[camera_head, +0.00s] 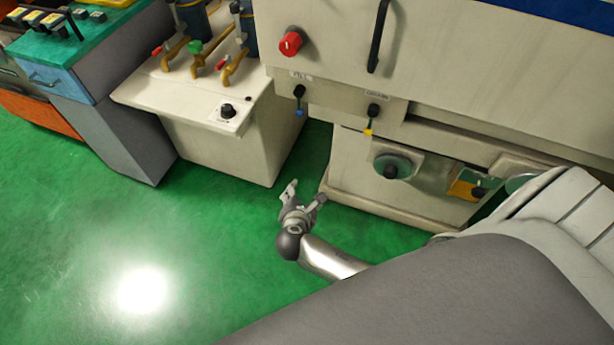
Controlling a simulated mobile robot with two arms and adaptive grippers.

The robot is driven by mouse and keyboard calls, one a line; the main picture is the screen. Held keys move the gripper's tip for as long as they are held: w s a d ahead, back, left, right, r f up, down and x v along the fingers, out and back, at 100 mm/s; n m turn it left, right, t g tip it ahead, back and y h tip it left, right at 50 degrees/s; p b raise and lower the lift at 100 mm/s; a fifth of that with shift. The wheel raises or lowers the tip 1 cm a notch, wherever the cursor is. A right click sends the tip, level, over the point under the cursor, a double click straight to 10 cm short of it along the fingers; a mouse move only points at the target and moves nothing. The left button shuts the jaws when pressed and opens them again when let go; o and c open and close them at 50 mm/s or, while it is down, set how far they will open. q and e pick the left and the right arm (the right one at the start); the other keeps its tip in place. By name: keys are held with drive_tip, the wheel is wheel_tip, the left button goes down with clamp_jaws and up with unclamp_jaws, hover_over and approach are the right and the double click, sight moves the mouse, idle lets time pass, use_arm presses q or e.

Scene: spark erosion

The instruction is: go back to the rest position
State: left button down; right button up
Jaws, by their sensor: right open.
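My right gripper (305,195) is open and empty. It hangs above the green floor, in front of the gap between the white cabinet and the large machine. Its two fingers point up and away in the picture and touch nothing that I can make out. My right arm comes in from the lower right and covers much of that corner. My left gripper is not in view.
The large cream machine (345,100) with a red knob (291,43) and levers fills the right. A white cabinet (215,145) with valves stands left of it. A grey and blue cabinet (115,120) stands further left. The green floor (70,230) at left is clear.

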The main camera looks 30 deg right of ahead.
drive_tip(key=shift+s+f, duration=0.25)
drive_tip(key=shift+f, duration=0.25)
drive_tip(key=s+f+m+g+y, duration=0.5)
drive_tip(key=s+f, duration=0.8)
drive_tip(key=f, duration=0.5)
drive_tip(key=s+f+m+g, duration=0.1)
drive_tip(key=s+f+m, duration=0.3)
drive_tip(key=s, duration=0.4)
drive_tip(key=s+f+m+g+y, duration=0.1)
drive_tip(key=s+f+m, duration=0.3)
drive_tip(key=s+m, duration=0.2)
drive_tip(key=s+d+f+m+g, duration=0.1)
drive_tip(key=s+f+m, duration=0.2)
drive_tip(key=s, duration=0.8)
drive_tip(key=shift+f+m, duration=0.4)
drive_tip(key=shift+m, duration=0.8)
